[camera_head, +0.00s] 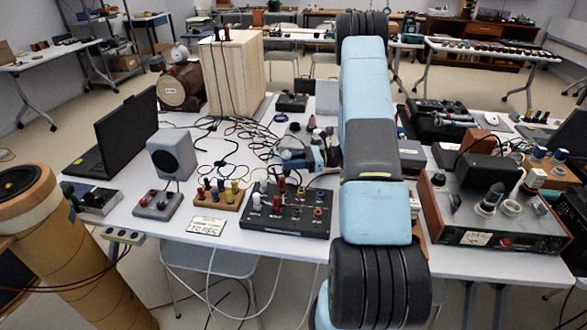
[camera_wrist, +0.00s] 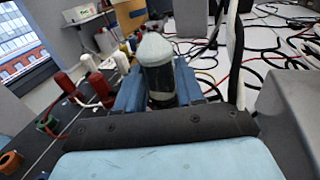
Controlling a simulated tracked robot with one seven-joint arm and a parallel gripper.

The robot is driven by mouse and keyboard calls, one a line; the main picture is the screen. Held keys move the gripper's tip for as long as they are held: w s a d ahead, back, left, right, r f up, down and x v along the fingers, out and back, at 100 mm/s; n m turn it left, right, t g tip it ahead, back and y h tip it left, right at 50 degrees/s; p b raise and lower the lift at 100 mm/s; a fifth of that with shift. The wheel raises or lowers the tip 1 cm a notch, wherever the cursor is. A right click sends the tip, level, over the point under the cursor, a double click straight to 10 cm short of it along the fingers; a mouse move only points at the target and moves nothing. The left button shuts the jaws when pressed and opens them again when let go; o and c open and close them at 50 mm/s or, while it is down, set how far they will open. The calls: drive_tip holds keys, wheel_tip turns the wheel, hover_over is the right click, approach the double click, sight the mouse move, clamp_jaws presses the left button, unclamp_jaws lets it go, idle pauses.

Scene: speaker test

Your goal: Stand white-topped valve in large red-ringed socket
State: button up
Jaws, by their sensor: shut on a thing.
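In the wrist view my gripper (camera_wrist: 158,88) is shut on a valve (camera_wrist: 157,70) with a pale, whitish rounded top and a dark glassy body. The valve stands up between the blue fingers, and its lower end is hidden by my gripper. In the head view my gripper (camera_head: 312,157) is over the table behind the black socket board (camera_head: 262,222); the held valve is too small to make out there. The board bears red and white plugs and several colour-ringed sockets. In the wrist view a green-ringed socket (camera_wrist: 47,122) and an orange-ringed socket (camera_wrist: 10,161) show. I cannot tell which socket is the large red-ringed one.
A small wooden block with coloured plugs (camera_head: 228,197), a grey switch box (camera_head: 158,205) and a speaker (camera_head: 172,155) stand left of the board. Tangled cables (camera_head: 262,135) lie behind. An instrument box (camera_head: 470,210) stands right of my arm.

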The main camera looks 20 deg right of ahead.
drive_tip(key=shift+w+f, duration=0.2)
drive_tip(key=shift+f, duration=1.5)
drive_tip(key=shift+f, duration=0.1)
drive_tip(key=o, duration=1)
drive_tip(key=shift+o, duration=0.2)
drive_tip(key=shift+d, duration=0.1)
